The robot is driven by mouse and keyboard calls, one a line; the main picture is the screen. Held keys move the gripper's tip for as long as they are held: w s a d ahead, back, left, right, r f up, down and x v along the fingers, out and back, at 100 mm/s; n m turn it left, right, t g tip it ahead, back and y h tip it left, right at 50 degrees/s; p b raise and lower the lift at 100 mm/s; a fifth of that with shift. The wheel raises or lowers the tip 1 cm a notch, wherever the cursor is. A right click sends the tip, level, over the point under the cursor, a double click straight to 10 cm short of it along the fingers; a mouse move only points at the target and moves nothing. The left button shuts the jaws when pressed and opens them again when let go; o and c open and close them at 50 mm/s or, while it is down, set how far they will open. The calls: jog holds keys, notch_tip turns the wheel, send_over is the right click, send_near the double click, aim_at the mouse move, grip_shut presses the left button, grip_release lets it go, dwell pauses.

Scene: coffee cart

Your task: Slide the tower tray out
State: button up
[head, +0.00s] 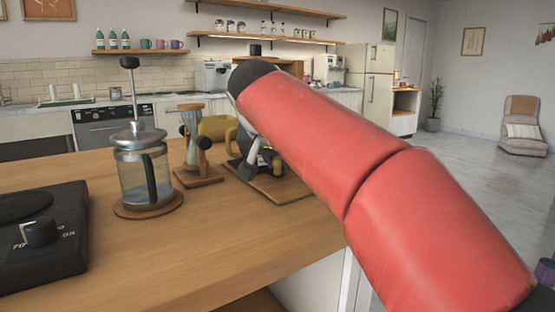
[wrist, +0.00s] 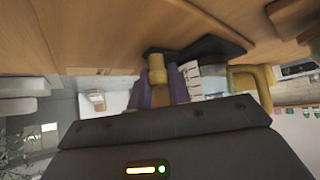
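In the wrist view a dark flat tray-like piece (wrist: 215,46) lies on the wooden surface, with a yellow-brass knob (wrist: 157,68) at its near edge. I take this piece for the tower tray, though its full shape is hidden. The purple fingers of my gripper (wrist: 158,78) stand close on both sides of the knob, and it fills the gap between their tips. In the head view my red arm crosses the counter and hides my fingers and most of the tower, which stands on a wooden board (head: 295,188).
A glass French press (head: 135,175) stands on a round coaster left of the tower. An hourglass-shaped glass on a wooden stand (head: 198,178) and a yellow vessel (head: 216,126) are close by. A black scale-like device (head: 45,250) sits front left. The counter front (head: 190,245) is clear.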

grip_shut()
jog(key=s+d+b, duration=0.1)
jog(key=s+d, duration=0.1)
jog(key=s, duration=0.1)
jog(key=s+d+b, duration=0.1)
jog(key=s+d, duration=0.1)
jog(key=s, duration=0.1)
jog(key=s+d+b, duration=0.2)
jog(key=s, duration=0.1)
jog(key=shift+s+d, duration=0.2)
jog(key=shift+o, duration=1.5)
grip_release()
jog(key=shift+s, duration=0.1)
